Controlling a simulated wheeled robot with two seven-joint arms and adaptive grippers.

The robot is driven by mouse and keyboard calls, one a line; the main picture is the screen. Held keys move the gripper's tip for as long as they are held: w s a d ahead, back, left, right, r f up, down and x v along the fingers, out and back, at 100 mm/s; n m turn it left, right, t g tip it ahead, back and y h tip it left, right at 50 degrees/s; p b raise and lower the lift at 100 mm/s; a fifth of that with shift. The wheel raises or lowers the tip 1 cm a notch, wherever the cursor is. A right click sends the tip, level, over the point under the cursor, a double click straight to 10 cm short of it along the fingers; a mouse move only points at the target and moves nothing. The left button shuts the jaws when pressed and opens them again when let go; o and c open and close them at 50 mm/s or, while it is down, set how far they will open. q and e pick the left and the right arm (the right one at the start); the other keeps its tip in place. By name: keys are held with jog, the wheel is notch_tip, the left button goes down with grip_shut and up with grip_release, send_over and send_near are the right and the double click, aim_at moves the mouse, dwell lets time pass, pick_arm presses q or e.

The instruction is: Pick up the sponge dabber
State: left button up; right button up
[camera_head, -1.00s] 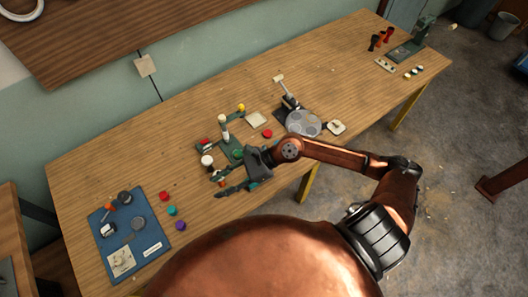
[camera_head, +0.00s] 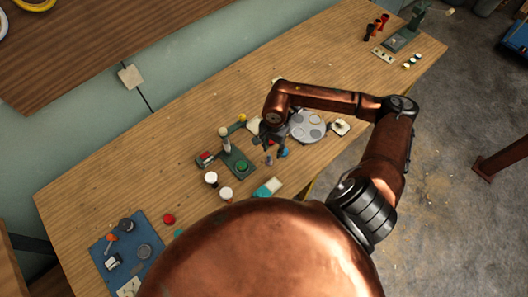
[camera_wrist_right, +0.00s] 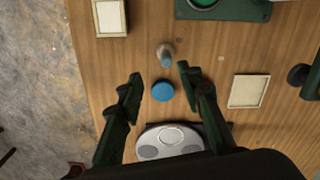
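A small peg-like piece with a tan end and a blue-grey end (camera_wrist_right: 166,54), which looks like the sponge dabber, is on the table in the right wrist view. It lies just beyond my fingertips, close to a round blue disc (camera_wrist_right: 163,91). My right gripper (camera_wrist_right: 160,80) is open, with the disc between its fingers and the peg-like piece just past them. In the head view the right gripper (camera_head: 272,141) points down beside the small piece (camera_head: 269,160) and the blue disc (camera_head: 284,153), hiding part of this area. My left gripper is out of view.
A green stand with a post (camera_head: 237,162) is to the left, and a round grey plate (camera_head: 307,125) to the right. A cream square tray (camera_wrist_right: 248,91) lies nearby. White-topped pots (camera_head: 211,178) and a white-and-teal block (camera_head: 268,187) are near the front.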

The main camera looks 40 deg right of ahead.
aim_at(270, 156)
jog(key=shift+w+a+f, duration=0.1)
jog(key=shift+w+f, duration=0.5)
jog(key=f, duration=0.3)
jog(key=shift+s+a+f+p, duration=0.25)
jog(key=shift+f+p, duration=0.15)
notch_tip(270, 156, down, 3)
jog(key=shift+r, duration=0.1)
jog(key=shift+w, duration=0.1)
jog(key=c, duration=0.7)
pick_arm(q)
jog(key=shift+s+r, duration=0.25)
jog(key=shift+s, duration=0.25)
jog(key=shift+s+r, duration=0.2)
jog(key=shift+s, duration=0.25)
pick_arm(e)
grip_shut()
